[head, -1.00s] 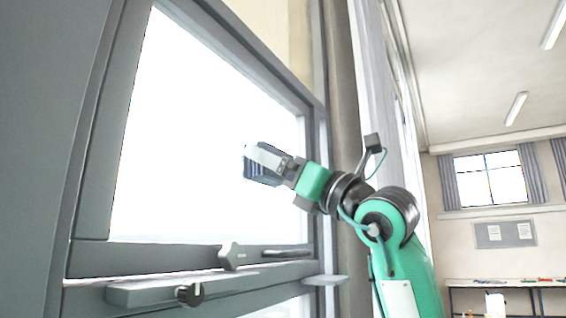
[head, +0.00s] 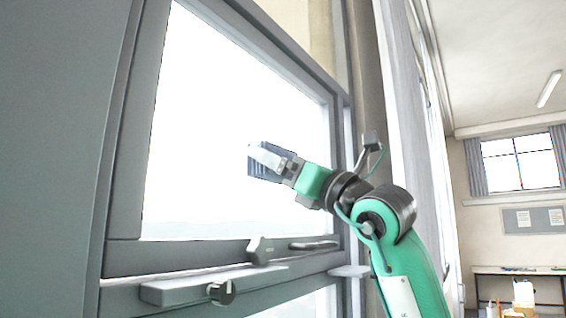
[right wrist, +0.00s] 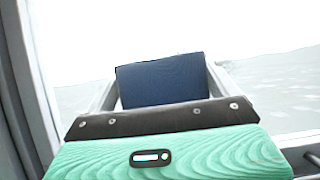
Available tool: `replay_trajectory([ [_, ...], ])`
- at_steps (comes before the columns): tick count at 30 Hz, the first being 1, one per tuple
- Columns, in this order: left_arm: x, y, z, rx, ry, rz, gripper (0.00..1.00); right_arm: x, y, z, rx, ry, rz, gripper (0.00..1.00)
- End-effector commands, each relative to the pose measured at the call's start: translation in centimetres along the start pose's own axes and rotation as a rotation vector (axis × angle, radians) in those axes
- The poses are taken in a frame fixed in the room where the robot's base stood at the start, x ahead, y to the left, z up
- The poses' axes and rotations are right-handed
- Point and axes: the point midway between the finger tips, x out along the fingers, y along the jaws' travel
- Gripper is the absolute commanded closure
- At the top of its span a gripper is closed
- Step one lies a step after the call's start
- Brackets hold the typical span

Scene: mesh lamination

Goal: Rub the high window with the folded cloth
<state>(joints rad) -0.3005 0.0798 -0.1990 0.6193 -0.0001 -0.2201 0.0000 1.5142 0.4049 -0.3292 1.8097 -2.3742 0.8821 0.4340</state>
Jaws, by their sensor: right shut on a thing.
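The high window (head: 235,130) is a bright pane in a grey frame, filling the left and middle of the head view. My right gripper (head: 266,158) is raised in front of the pane's right half. It is shut on the folded cloth (head: 254,163), which is dark blue. In the right wrist view the cloth (right wrist: 160,82) sits between the two pale fingers, with the bright glass beyond it. I cannot tell whether the cloth touches the glass. My left gripper is not in view.
A window handle (head: 262,250), a latch bar and a grey ledge (head: 205,287) with a dark knob (head: 222,292) lie below the pane. A curtain (head: 405,110) hangs to the right. A table (head: 520,272) stands far back at the right.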

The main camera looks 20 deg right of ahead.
Motion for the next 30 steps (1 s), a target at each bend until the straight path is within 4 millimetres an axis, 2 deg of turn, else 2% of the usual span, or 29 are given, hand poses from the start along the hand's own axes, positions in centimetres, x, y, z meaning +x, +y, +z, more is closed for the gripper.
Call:
replay_trajectory([
  [30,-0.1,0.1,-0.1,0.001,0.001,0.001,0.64,1.5,0.0,-0.8,0.0,0.0,0.0,0.28],
])
